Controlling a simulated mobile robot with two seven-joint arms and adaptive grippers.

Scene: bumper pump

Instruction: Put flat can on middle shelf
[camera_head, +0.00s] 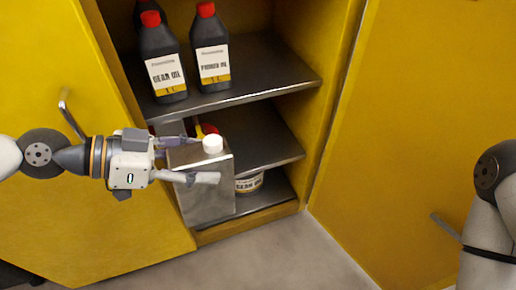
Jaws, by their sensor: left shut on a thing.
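The flat can (208,196) is a plain grey metal can with a white cap, upright in front of the cabinet's middle and lower shelves. My left gripper (200,160) reaches in from the left and is shut on the can's upper part, with one finger on the near side. The middle shelf (268,143) is a dark metal board, partly hidden behind the can. Whether the can touches a shelf is unclear. On the right only part of my right arm shows; its gripper is out of view.
Black oil bottles with red caps, including one (212,62), stand on the upper shelf (262,72). A round labelled tin (249,183) sits on the bottom shelf behind the can. A red and yellow item (205,130) is behind the can. Yellow doors stand open at both sides.

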